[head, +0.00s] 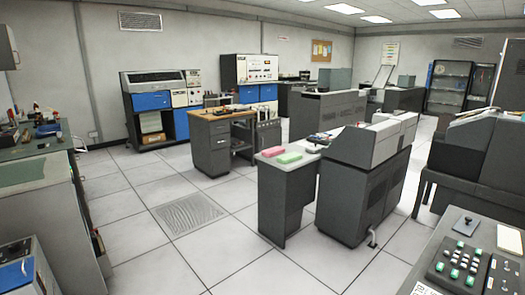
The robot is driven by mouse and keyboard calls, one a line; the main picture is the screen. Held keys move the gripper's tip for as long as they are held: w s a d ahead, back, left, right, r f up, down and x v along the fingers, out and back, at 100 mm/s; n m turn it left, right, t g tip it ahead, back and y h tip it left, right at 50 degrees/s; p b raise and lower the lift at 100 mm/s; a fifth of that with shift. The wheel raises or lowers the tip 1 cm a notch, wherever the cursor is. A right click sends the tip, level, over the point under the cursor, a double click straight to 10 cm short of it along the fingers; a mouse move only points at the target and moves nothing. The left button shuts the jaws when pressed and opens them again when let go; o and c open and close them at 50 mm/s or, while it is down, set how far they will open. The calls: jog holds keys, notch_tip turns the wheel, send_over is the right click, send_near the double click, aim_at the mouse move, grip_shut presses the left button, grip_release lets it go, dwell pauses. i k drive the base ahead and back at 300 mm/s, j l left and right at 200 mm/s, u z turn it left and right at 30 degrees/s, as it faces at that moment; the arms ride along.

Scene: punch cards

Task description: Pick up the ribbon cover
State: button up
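I cannot pick out the ribbon cover for certain in the head view. No gripper of mine is in view, so what it holds is hidden. A grey keypunch-like machine (365,180) stands right of centre. Its side desk (285,172) bears a pink block (272,152), a green block (289,158) and small dark items. A wooden-topped grey workbench (212,126) farther back carries small dark items too small to name. A small dark plate with a knob (466,226) lies on the console at the lower right.
Clear tiled floor (140,240) with a floor grille (188,214) lies left of centre. A cluttered bench (35,150) lines the left edge. Blue-and-grey machines (152,102) stand along the back wall. A button console (462,262) fills the lower right; another dark machine (490,150) stands behind it.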

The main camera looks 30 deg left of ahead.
aim_at(314, 149)
jog(key=u, duration=0.65)
jog(key=i+j+u, duration=0.3)
jog(key=i, duration=0.35)
jog(key=i+j+u, duration=0.35)
jog(key=i, duration=0.35)
jog(key=i+u, duration=0.3)
jog(key=i, duration=0.4)
jog(key=i+j+z, duration=0.1)
jog(key=i+z, duration=0.2)
jog(key=i, duration=0.2)
jog(key=i+j+z, duration=0.3)
jog(key=i, duration=0.2)
jog(key=i+j+z, duration=0.15)
jog(key=z, duration=0.3)
jog(key=i+j+z, duration=0.25)
jog(key=z, duration=0.25)
jog(key=i+j+z, duration=0.25)
jog(key=z, duration=0.2)
jog(key=i+j+z, duration=0.15)
jog(key=j+z, duration=0.35)
jog(key=i+j+z, duration=0.1)
jog(key=j+z, duration=0.35)
jog(key=j, duration=0.65)
jog(key=k+j+z, duration=0.1)
jog(key=j+z, duration=0.3)
jog(key=j, duration=0.7)
